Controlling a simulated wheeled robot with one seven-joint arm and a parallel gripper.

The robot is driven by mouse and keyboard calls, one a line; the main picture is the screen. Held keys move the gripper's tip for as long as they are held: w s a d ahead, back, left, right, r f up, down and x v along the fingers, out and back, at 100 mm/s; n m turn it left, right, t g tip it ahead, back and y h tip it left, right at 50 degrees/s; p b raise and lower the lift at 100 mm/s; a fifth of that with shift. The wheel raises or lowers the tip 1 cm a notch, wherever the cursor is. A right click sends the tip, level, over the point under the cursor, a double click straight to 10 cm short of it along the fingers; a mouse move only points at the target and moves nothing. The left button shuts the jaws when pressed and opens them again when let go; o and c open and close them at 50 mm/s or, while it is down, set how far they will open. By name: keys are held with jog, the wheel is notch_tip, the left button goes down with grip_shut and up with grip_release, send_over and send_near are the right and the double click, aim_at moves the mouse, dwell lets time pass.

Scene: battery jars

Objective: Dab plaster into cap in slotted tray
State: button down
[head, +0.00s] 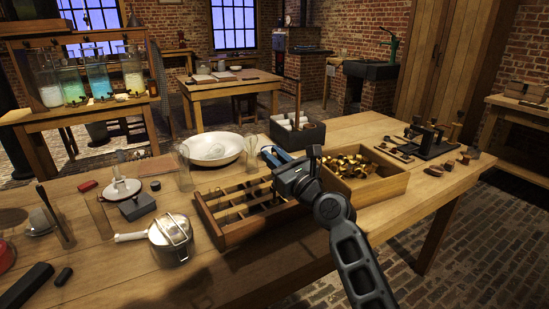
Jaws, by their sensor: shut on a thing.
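The slotted wooden tray (222,239) lies in the middle of the workbench, with thin dividers and small dark pieces in its slots. I cannot make out a single cap in it. A wide white bowl (212,150) stands behind the tray; whether its pale inside is plaster is unclear. My gripper (272,156), with blue fingers, is above the tray's far right end, to the right of the bowl. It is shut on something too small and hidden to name. My wrist covers the tray's right end.
An open wooden box (372,197) of brass pieces stands right of the tray. A dark box (299,136) with white items is behind. A metal pot (170,240) and glass vessels (184,165) stand left.

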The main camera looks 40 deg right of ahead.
jog(key=shift+f, duration=0.3)
dwell(0.6)
jog(key=shift+r, duration=0.1)
dwell(0.8)
